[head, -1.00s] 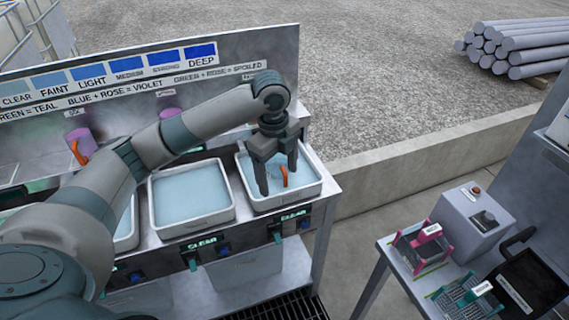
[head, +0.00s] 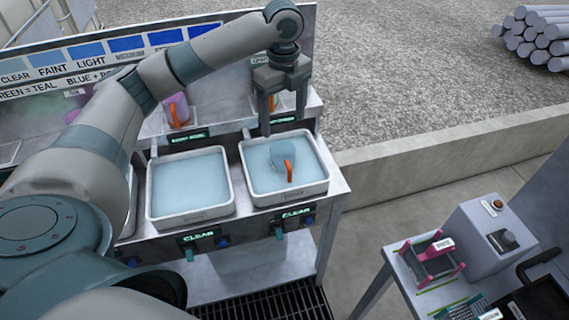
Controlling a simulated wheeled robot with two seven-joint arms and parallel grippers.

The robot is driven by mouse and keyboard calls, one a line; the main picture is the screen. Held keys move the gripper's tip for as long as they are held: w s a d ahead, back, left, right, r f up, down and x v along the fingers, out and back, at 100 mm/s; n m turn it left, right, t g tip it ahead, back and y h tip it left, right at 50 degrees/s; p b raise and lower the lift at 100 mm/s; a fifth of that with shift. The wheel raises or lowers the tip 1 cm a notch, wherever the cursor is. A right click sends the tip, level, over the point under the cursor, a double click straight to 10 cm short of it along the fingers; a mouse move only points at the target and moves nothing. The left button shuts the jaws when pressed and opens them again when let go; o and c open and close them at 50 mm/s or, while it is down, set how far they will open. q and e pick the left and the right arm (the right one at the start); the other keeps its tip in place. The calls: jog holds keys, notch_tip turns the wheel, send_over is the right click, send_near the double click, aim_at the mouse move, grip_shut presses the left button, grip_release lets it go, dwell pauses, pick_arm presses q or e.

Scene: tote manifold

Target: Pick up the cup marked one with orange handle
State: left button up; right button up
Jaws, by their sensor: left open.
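A pale blue see-through cup (head: 283,153) with an orange handle (head: 288,171) sits in the water of the right white tote (head: 290,195). No mark on it can be read. A purple cup (head: 179,106) with an orange handle stands on the shelf behind the middle tote. Another orange handle (head: 273,102) shows on the shelf between my left gripper's fingers, its cup mostly hidden. My left gripper (head: 282,120) is open and empty, pointing down above the back edge of the right tote, apart from the cup in the water. My right gripper is not in view.
The middle white tote (head: 190,217) holds pale water. Green "CLEAR" labels and taps line the bench front. A backboard (head: 220,25) with blue swatches stands behind. A side table at right holds a pink rack (head: 436,258) and a grey box (head: 492,235).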

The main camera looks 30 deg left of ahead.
aim_at(285, 162)
pick_arm(q)
notch_tip(285, 162, down, 10)
jog(key=p, duration=0.2)
jog(key=shift+s+r+p, duration=0.1)
jog(key=shift+r+p, duration=0.1)
jog(key=shift+p, duration=0.1)
jog(key=shift+f, duration=0.8)
jog(key=shift+d+f+p, duration=0.1)
jog(key=shift+f+p, duration=0.45)
jog(key=shift+p, duration=0.1)
jog(key=f, duration=0.1)
jog(key=f+p, duration=0.1)
jog(key=f, duration=0.1)
jog(key=shift+w+d+f, duration=0.1)
jog(key=shift+w, duration=0.1)
jog(key=shift+f, duration=0.45)
